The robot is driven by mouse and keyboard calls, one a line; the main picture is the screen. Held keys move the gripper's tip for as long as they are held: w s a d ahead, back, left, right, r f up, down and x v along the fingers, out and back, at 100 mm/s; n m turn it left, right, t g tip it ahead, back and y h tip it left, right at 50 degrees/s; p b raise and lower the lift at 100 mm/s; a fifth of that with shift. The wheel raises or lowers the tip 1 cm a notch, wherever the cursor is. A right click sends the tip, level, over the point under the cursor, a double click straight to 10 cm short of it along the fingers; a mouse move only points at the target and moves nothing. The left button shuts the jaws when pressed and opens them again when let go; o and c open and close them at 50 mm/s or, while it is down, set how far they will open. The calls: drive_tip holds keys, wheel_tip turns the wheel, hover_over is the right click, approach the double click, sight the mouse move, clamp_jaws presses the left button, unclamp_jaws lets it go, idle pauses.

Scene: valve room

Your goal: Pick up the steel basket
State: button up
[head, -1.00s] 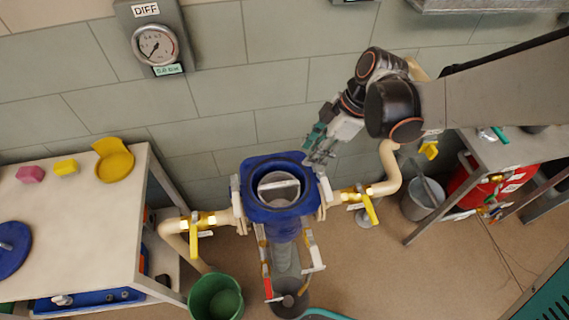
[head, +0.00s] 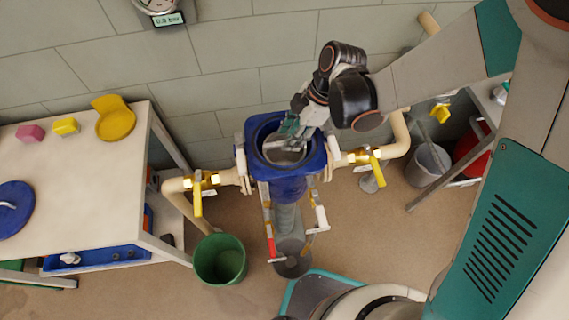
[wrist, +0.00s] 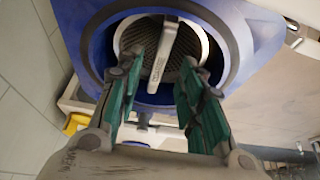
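The steel basket (wrist: 193,48) sits inside the blue housing (wrist: 73,30), with a flat bar handle (wrist: 163,52) across its top. In the head view the basket (head: 283,156) is partly covered by my gripper (head: 287,138), which is over the open top of the blue housing (head: 257,127). In the wrist view my gripper (wrist: 157,82) is open, its two green-padded fingers apart on either side of the bar handle. I see no finger touching the handle. The lower part of the basket is hidden in the housing.
Pipes with yellow-handled valves (head: 198,203) (head: 376,167) join the housing on both sides. A green bucket (head: 220,259) stands on the floor below left. A table (head: 80,190) at left holds a yellow scoop-like piece (head: 115,119), small blocks and a blue disc (head: 12,210). A grey bucket (head: 428,165) is at right.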

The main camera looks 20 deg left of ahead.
drive_tip(key=b+x, duration=0.2)
drive_tip(key=x, duration=0.2)
drive_tip(key=shift+a+f, duration=0.2)
drive_tip(key=shift+f, duration=0.05)
drive_tip(key=shift+r, duration=0.1)
clamp_jaws()
